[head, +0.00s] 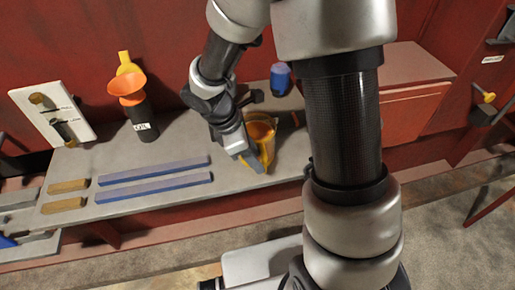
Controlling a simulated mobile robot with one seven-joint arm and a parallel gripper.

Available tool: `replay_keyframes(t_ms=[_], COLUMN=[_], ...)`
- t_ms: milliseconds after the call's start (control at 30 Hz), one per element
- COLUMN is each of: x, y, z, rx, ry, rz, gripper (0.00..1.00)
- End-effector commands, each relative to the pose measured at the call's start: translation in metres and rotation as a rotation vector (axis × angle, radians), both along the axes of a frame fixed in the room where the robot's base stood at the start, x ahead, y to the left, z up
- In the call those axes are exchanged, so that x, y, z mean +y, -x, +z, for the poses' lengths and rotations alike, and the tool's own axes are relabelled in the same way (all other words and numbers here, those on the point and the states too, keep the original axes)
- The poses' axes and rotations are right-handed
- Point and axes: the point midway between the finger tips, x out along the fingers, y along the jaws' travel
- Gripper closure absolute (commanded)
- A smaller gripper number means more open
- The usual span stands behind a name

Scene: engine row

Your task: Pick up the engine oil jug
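An amber-yellow jug (261,131) stands on the grey bench (227,178), right of the bench's middle. I take it to be the engine oil jug. My gripper (256,161) reaches down at its near left side. The fingers overlap the jug's lower front in the head view, so whether they touch it or have closed on it cannot be told. Part of the jug is hidden behind the gripper. A black cylinder (143,120) with a white label, on which the letters OIL show, stands further left with an orange funnel (127,87) at its top.
Two blue bars (153,180) and two wooden blocks (66,195) lie at the bench's left front. A white tilted board (52,104) stands at the back left. A blue-capped item (281,79) is behind the jug. A red wall (165,45) closes the back.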

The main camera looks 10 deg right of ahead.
Motion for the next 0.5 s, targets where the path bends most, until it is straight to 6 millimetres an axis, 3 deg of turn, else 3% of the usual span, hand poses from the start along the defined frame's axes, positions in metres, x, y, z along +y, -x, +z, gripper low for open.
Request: replay_keyframes(t_ms=[233, 500], x=[-0.007, -0.023], y=[0.001, 0.002], z=[-0.018, -0.056], rx=[0.001, 0.003], ry=[0.0, 0.001], rz=[-0.002, -0.001], gripper=[0.64, 0.64])
